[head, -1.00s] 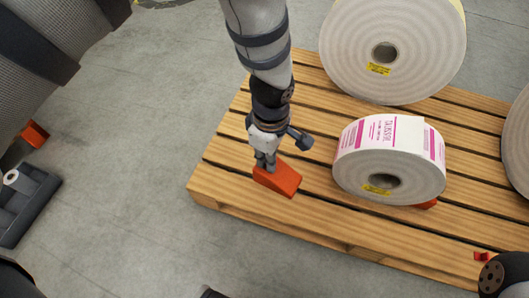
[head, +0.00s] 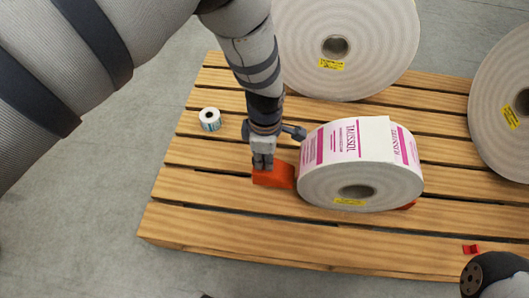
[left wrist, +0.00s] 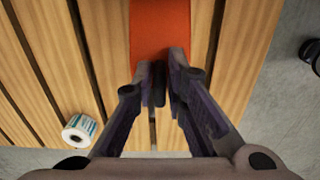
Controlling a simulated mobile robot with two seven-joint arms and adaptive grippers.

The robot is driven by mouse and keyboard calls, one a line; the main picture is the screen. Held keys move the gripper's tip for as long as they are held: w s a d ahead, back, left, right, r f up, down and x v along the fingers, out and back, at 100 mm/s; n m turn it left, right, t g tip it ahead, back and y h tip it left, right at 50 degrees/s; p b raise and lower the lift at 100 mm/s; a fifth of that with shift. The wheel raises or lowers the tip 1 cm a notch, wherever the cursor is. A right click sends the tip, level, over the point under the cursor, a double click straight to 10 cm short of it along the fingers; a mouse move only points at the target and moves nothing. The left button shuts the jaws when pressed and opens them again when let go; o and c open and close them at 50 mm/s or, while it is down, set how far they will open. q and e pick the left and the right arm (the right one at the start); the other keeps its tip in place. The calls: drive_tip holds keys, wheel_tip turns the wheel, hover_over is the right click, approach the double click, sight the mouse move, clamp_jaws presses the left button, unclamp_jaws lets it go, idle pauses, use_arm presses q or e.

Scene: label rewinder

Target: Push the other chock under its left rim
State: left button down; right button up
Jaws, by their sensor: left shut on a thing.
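A label roll (head: 360,180) with a white and magenta printed band stands on its rim on the wooden pallet (head: 200,215). An orange chock (head: 272,176) lies at the roll's left side, its right end at or very near the left rim; I cannot tell if they touch. My left gripper (head: 263,164) is shut on the chock's left end from above. In the left wrist view the chock (left wrist: 160,28) extends away from the fingertips (left wrist: 160,82). Another orange chock (head: 407,206) peeks out under the roll's right rim, mostly hidden. My right gripper is not clearly seen.
Large plain rolls stand behind (head: 345,45) and at the right (head: 505,105). A small label roll (head: 210,119) sits on the pallet's left part, also in the left wrist view (left wrist: 80,130). A small red object (head: 471,249) lies near the front right edge. The front left boards are clear.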

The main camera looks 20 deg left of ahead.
use_arm(q)
drive_tip(key=f+b, duration=0.1)
drive_tip(key=f, duration=0.1)
drive_tip(key=f+b, duration=0.2)
drive_tip(key=f, duration=0.1)
drive_tip(key=shift+w+d+f+b, duration=0.15)
drive_tip(key=shift+d+f+b, duration=0.15)
drive_tip(key=shift+w+d+r, duration=0.1)
drive_tip(key=shift+d+r, duration=0.1)
drive_tip(key=shift+d, duration=0.3)
drive_tip(key=c, duration=1.5)
unclamp_jaws()
drive_tip(key=shift+c, duration=0.2)
use_arm(e)
drive_tip(key=shift+s+f+g, duration=0.2)
drive_tip(key=shift+s+f, duration=0.1)
drive_tip(key=shift+f, duration=0.3)
drive_tip(key=shift+s+f+g, duration=0.2)
drive_tip(key=shift+s+f, duration=0.1)
drive_tip(key=shift+f, duration=0.3)
use_arm(q)
wheel_tip(320, 180, up, 12)
